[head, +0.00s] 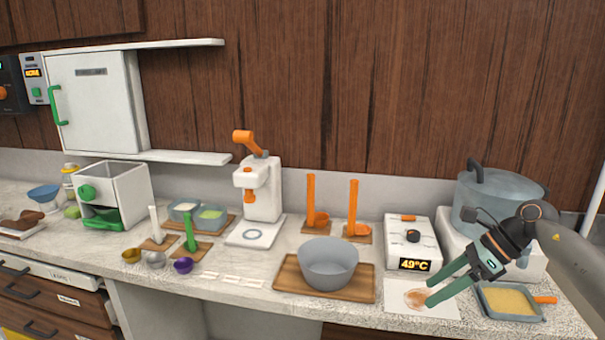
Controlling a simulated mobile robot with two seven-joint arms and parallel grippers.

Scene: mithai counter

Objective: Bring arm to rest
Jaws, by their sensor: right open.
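My right gripper (430,297) comes in from the right on its grey arm. Its two green fingers are spread apart and empty. I cannot tell whether the fingertips touch the sheet. My left gripper does not show in the head view.
A grey tray of yellow material (508,302) lies just right of the gripper. A large pot (495,195) stands behind it. A white unit reading 49°C (412,243) and a grey bowl on a wooden board (328,262) stand to the left. A white press (260,195) is farther left.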

